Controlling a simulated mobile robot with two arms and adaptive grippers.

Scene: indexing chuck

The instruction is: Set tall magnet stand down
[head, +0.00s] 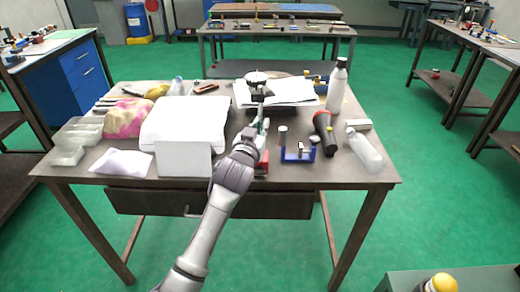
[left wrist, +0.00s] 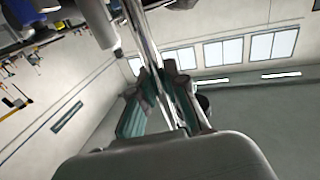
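My left gripper (head: 262,125) is over the middle of the workbench, its arm reaching in from the bottom of the head view. In the left wrist view its teal-edged fingers (left wrist: 168,105) are closed around a shiny metal rod, which I take to be the tall magnet stand (left wrist: 143,35). The rod runs up out of the picture. The stand's base is not clear, and I cannot tell whether it touches the bench. In the head view the arm and gripper hide much of the stand. My right gripper is not in view.
A blue fixture (head: 298,154), a black and red tool (head: 324,132) and a white bottle (head: 338,86) are to the gripper's right. White boxes (head: 185,125) crowd its left. White papers (head: 290,93) lie behind. A little bare bench shows at the front right.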

